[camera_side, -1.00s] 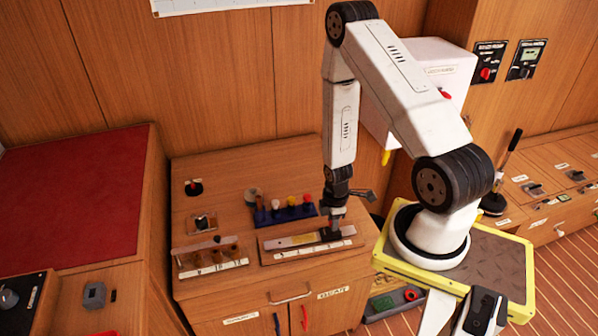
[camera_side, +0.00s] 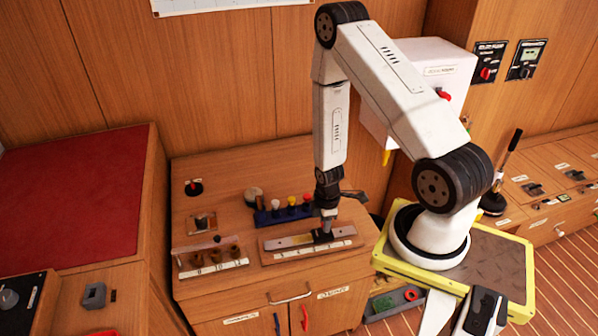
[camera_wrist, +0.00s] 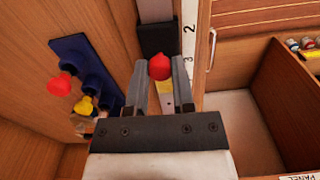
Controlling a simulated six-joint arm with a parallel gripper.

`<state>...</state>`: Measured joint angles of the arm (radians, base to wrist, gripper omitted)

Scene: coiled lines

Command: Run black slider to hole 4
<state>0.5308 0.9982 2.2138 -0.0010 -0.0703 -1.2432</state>
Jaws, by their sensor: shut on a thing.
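The black slider (camera_side: 322,237) sits on the pale metal track (camera_side: 345,232), right of its middle in the side view. In the wrist view the black slider (camera_wrist: 157,38) lies just beyond my fingertips, on the track's line. My gripper (camera_wrist: 160,72) is shut on a red knob (camera_wrist: 159,65), which appears to belong to the slider. In the side view my gripper (camera_side: 327,226) points down onto the slider. The number strip (camera_wrist: 191,40) beside the track shows 2 and 3 near the slider. Hole 4 cannot be made out.
A blue rack (camera_side: 285,214) with coloured pegs stands behind the track. A wooden block with several round holes (camera_side: 212,262) stands to the left.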

